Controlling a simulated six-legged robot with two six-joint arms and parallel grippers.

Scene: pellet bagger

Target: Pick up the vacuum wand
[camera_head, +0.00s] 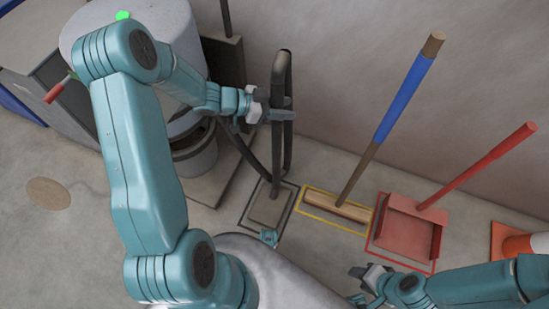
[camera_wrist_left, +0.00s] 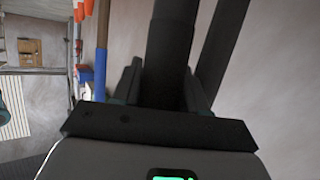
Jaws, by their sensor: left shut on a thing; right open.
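The vacuum wand (camera_head: 278,155) is a dark upright tube with a hose curving over at its top. Its lower end stands at a dark outlined square on the floor. My left gripper (camera_head: 272,107) is shut on the wand at its upper part. In the left wrist view the dark tube (camera_wrist_left: 171,45) runs between the two fingers of my left gripper (camera_wrist_left: 163,92). My right gripper (camera_head: 366,283) is open and empty, low in the head view, well away from the wand.
A broom with a blue grip (camera_head: 400,100) stands in a yellow outline to the right. Beyond it are a red dustpan (camera_head: 408,228) and an orange cone (camera_head: 516,245). A grey cylindrical machine (camera_head: 180,25) stands behind my left arm. The wall is close behind the wand.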

